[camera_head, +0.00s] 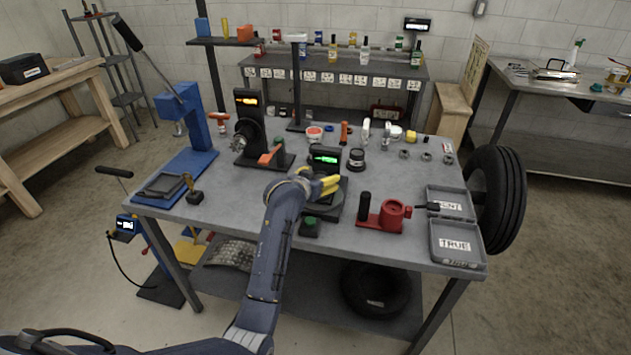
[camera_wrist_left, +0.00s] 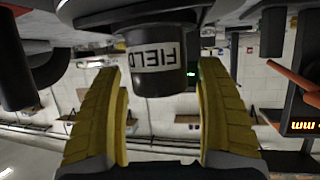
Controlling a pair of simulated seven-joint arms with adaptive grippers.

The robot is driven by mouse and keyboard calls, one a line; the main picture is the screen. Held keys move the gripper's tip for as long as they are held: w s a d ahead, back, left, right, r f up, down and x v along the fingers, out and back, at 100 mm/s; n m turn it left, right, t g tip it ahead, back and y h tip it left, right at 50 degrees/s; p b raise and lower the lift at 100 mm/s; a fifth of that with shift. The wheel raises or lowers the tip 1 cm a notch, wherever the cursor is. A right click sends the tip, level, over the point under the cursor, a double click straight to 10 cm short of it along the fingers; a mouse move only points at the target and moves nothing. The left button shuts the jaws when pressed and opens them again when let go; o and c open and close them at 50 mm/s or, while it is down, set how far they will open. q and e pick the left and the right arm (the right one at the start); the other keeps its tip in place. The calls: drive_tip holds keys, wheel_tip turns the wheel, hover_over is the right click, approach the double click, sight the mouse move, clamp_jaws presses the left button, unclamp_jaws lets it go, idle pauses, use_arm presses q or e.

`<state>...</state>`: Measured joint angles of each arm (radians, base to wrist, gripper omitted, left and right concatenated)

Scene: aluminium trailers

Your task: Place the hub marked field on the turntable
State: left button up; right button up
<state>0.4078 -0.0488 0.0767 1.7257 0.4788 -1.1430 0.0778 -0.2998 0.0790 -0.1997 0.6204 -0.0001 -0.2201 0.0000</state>
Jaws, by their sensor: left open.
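The hub marked FIELD (camera_wrist_left: 158,70) is a dark cylinder with a white label, upside down in the left wrist view. It stands against a wide dark disc, which appears to be the turntable (camera_head: 326,208). My left gripper (camera_head: 331,185) reaches over the turntable in the head view. Its yellow fingers (camera_wrist_left: 165,115) are open on both sides of the hub, with a gap on each side. In the head view the gripper hides most or all of this hub. My right gripper is not in view.
Behind the turntable stand a green display (camera_head: 325,156) and another dark round part (camera_head: 356,159). A red fixture (camera_head: 385,214) and open grey trays (camera_head: 455,243) lie to the right. A balancer-like machine (camera_head: 250,130) and blue press (camera_head: 197,125) stand to the left.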

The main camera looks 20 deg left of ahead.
use_arm(q)
drive_tip(key=v, duration=1.2)
drive_tip(key=shift+a, duration=0.1)
idle(0.9)
